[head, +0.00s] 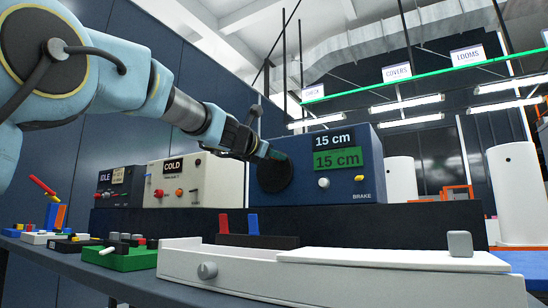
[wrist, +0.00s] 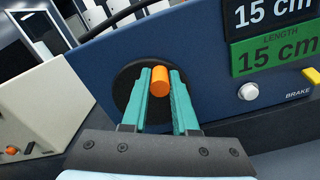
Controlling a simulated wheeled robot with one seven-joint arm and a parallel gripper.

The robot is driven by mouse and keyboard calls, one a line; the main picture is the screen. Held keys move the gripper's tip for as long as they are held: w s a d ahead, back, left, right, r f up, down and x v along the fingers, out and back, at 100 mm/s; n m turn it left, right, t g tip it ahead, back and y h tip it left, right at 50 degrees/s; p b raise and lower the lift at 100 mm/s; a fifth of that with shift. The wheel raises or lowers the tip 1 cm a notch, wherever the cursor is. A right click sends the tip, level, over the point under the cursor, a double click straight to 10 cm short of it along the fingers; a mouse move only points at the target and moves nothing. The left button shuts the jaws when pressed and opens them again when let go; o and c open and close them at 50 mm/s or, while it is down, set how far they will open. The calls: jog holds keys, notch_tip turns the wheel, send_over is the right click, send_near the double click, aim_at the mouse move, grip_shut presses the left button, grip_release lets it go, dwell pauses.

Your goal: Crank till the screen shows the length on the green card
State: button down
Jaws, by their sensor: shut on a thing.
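The blue machine (head: 355,185) has a black screen (head: 334,140) reading 15 cm. Below it is the green card (head: 338,160), also reading 15 cm; in the wrist view the card (wrist: 275,50) is headed LENGTH. The black crank disc (head: 272,174) is on the machine's left part. My gripper (head: 274,154) is at the upper part of this disc. In the wrist view the teal fingers of my gripper (wrist: 160,92) are shut on the orange crank knob (wrist: 160,80), one finger on each side. The fingers partly cover the disc.
A white knob (head: 323,183) and a yellow BRAKE lever (head: 359,178) are on the machine's front. A cream COLD box (head: 195,184) and a dark IDLE box (head: 121,186) stand to the left. A long white fixture (head: 350,278) and a green block (head: 128,258) lie on the bench in front.

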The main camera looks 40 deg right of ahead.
jog(key=shift+f, duration=0.1)
jog(key=c, duration=0.7)
grip_release()
jog(key=b+v, duration=0.1)
jog(key=v, duration=0.9)
jog(key=shift+a+b, duration=0.35)
jog(key=shift+b, duration=0.05)
